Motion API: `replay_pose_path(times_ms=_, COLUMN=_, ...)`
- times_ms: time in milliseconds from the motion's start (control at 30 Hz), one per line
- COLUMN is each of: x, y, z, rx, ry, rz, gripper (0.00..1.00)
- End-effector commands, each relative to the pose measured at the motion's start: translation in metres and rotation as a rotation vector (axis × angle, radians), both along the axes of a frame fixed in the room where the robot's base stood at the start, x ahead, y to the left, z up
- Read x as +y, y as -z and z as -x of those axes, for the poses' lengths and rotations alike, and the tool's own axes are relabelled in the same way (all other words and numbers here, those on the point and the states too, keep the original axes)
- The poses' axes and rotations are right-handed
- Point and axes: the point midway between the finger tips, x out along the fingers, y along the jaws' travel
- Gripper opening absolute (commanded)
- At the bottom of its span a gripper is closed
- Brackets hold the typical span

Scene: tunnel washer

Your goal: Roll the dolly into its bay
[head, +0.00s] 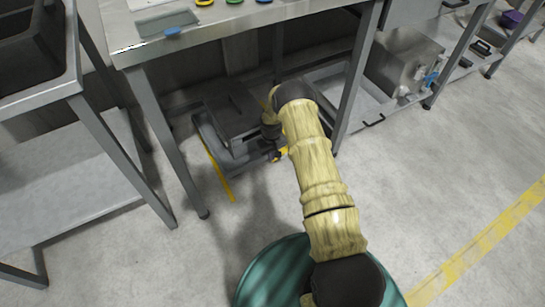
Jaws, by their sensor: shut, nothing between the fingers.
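The dolly (208,137) is a low dark grey platform under the steel table in the middle of the head view. A dark grey lidded box (232,112) sits on it. A yellow floor line (218,172) runs along its left side and out past its front, seemingly marking the bay. My gripper (277,156) is low at the front right of the dolly, shut and empty. It is close to the dolly's front edge; I cannot tell whether it touches. My arm hides part of the right side of the dolly and bay.
Table legs (168,145) and (356,85) stand on both sides of the dolly. A left bench (75,195) has a low shelf. A steel unit (404,65) stands to the right. The floor in front is clear, with a yellow stripe (480,245) at lower right.

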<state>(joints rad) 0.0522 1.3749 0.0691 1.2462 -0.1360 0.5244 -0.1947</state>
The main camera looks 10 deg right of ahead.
Motion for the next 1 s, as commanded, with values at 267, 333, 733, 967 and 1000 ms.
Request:
replay_pose_path(times_ms=267, x=-0.006, y=0.000, z=0.000, rx=0.000, ry=0.010, rz=0.000, gripper=0.00)
replay_pose_path(times_ms=333, x=-0.007, y=-0.006, z=0.000, rx=-0.003, ry=0.013, rz=0.000, gripper=0.00)
replay_pose_path(times_ms=733, x=0.002, y=-0.149, z=0.017, rx=-0.058, ry=0.052, rz=0.002, gripper=0.00)
replay_pose_path(times_ms=967, x=0.004, y=-0.245, z=0.056, rx=-0.098, ry=0.096, rz=0.002, gripper=0.00)
replay_pose_path(times_ms=1000, x=0.004, y=-0.260, z=0.065, rx=-0.104, ry=0.103, rz=0.002, gripper=0.00)
